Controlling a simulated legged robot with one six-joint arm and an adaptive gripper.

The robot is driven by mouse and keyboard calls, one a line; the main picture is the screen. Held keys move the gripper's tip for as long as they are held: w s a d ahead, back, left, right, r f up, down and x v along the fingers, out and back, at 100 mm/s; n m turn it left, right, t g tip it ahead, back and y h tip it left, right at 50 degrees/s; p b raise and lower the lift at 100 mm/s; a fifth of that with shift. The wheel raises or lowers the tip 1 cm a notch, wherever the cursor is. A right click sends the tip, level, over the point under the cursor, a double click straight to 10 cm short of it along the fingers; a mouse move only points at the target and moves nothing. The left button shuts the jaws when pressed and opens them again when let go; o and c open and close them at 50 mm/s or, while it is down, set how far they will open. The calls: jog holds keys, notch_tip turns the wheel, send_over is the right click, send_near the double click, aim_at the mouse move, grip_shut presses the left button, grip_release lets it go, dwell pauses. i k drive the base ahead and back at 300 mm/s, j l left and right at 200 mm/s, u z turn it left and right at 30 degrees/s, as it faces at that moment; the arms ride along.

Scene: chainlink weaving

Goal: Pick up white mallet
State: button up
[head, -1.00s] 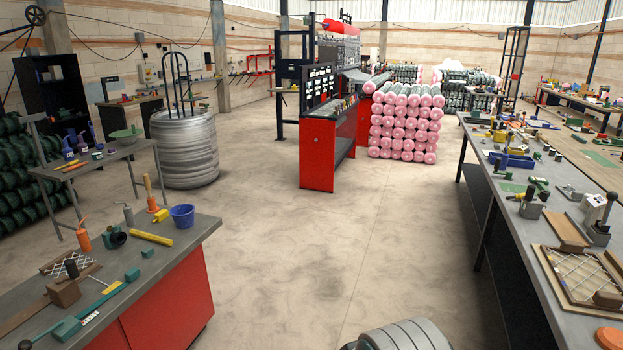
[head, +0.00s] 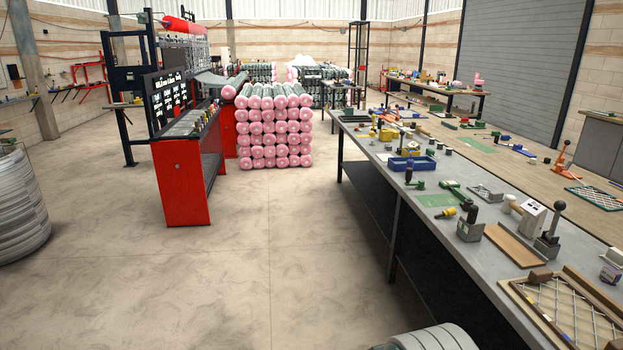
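I cannot single out a white mallet with certainty. A small pale cream-headed tool (head: 511,204) lies on the long grey bench at the right, against a white box-like device (head: 529,219). It is too small to tell whether it is a mallet. My gripper is not in view.
The long grey bench (head: 395,185) runs along the right, with a blue tray (head: 412,163), a black-knobbed lever tool (head: 551,228) and a framed wire mesh (head: 570,305). A red console (head: 185,185) and stacked pink-ended rolls (head: 273,135) stand ahead. The concrete floor (head: 200,280) is open.

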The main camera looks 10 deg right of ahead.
aim_at(509, 205)
jog(key=i+z, duration=0.25)
jog(key=i, duration=1.15)
jog(key=i+z, duration=0.45)
jog(key=i+j+z, duration=0.25)
jog(key=i+z, duration=0.25)
jog(key=i+l+z, duration=0.1)
jog(key=z, duration=0.3)
jog(key=i+z, duration=0.5)
jog(key=z, duration=0.3)
jog(key=i+j+z, duration=0.1)
jog(key=z, duration=0.3)
jog(key=i+j, duration=0.05)
jog(key=i, duration=0.05)
